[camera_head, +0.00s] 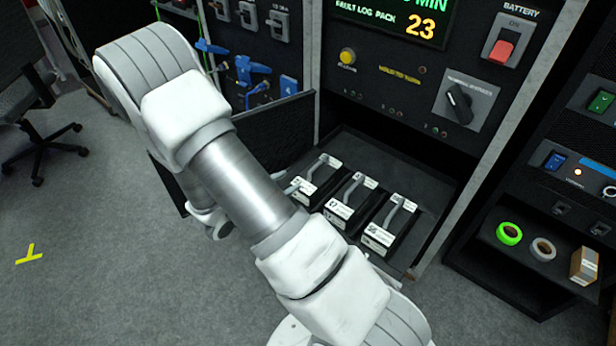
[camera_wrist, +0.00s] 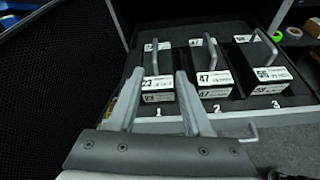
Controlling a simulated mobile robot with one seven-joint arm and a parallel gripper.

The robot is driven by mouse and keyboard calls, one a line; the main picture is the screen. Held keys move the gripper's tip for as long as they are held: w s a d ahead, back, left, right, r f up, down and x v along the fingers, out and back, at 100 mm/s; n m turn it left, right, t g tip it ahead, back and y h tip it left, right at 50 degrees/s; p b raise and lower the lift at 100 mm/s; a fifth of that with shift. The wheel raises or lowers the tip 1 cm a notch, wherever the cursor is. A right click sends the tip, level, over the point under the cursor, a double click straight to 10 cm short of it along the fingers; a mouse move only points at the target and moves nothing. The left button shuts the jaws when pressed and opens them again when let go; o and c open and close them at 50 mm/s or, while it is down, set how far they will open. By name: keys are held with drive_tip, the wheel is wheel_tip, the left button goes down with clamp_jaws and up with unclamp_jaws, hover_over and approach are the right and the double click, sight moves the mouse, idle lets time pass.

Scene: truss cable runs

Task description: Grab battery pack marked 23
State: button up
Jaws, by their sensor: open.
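The battery pack marked 23 (camera_wrist: 157,84) is a black box with white labels and a grey bar handle, in the bay numbered 1. In the head view it is the leftmost pack (camera_head: 322,181) in the drawer. My gripper (camera_wrist: 158,76) is open in the wrist view, with its two fingers apart and pack 23 showing between and beyond them. I cannot tell from the wrist view how far the fingertips are from the pack. In the head view my arm hides most of the gripper.
Pack 47 (camera_wrist: 211,79) and a third pack, whose label seems to read 56 (camera_wrist: 265,75), stand to the right. A dark mesh panel (camera_wrist: 62,75) is close on the left. The display (camera_head: 392,20) reads "FAULT LOG PACK 23". Tape rolls (camera_head: 509,233) lie on the right shelf.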

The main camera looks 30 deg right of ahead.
drive_tip(key=b, duration=0.3)
approach(314, 168)
drive_tip(key=shift+n, duration=0.3)
drive_tip(key=x, duration=0.6)
drive_tip(key=shift+d+r, duration=0.1)
drive_tip(key=shift+d, duration=0.3)
drive_tip(key=x, duration=0.2)
drive_tip(key=b+x, duration=0.1)
drive_tip(key=x, duration=0.2)
drive_tip(key=shift+w+a+f, duration=0.1)
drive_tip(key=shift+w+f, duration=0.05)
drive_tip(key=shift+f, duration=0.15)
drive_tip(key=shift+c, duration=0.3)
clamp_jaws()
